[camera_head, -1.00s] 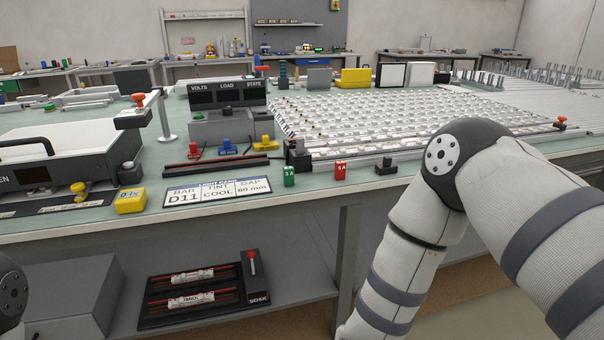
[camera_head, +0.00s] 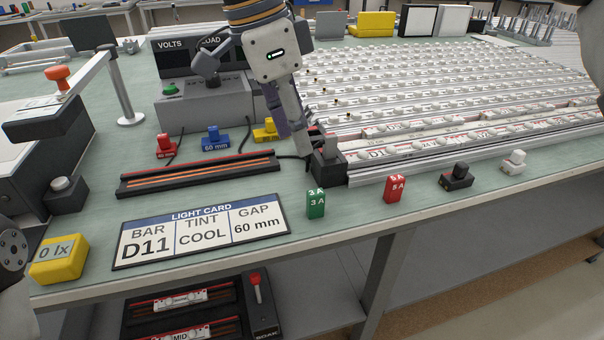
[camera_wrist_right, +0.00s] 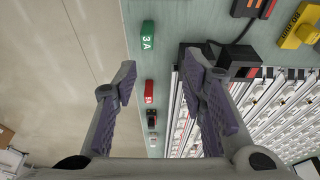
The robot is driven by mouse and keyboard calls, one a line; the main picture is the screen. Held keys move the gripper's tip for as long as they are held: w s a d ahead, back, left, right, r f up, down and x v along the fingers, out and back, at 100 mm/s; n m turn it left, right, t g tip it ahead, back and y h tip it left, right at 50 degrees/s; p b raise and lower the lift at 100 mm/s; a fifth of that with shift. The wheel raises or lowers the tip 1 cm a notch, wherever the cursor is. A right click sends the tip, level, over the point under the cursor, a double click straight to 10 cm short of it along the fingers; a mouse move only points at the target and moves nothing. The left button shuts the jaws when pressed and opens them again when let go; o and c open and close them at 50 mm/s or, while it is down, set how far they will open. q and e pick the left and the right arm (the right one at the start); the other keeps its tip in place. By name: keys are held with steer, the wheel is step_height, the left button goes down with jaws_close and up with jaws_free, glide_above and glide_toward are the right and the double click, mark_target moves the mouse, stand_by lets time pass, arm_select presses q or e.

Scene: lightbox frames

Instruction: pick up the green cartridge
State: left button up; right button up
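The green cartridge (camera_head: 316,204), a small upright block marked 3 A, stands near the front edge of the workbench (camera_head: 345,215). It also shows in the right wrist view (camera_wrist_right: 148,40), beyond the fingertips and nearer the left finger. My right gripper (camera_head: 292,130) is over the bench, behind the cartridge in the head view and above a black block at the end of the bar rows. In the wrist view my right gripper (camera_wrist_right: 160,65) is open, with nothing between its fingers. My left gripper is out of view; only part of my left arm shows at the left edge.
A red cartridge (camera_head: 395,189) marked 5 A stands right of the green one, followed by a black switch (camera_head: 457,176) and a white one (camera_head: 513,162). A light card (camera_head: 200,231) lies to the left. The black block (camera_head: 328,168) stands close behind.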

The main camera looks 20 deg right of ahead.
mark_target(316, 192)
steer(key=x, duration=0.3)
steer(key=s+x, duration=0.1)
steer(key=x, duration=0.3)
steer(key=s+x, duration=0.1)
steer(key=x, duration=0.2)
steer(key=shift+s+f, duration=0.1)
steer(key=shift+f, duration=0.05)
steer(key=shift+d+f, duration=0.1)
steer(key=shift+f, duration=0.35)
jaws_close()
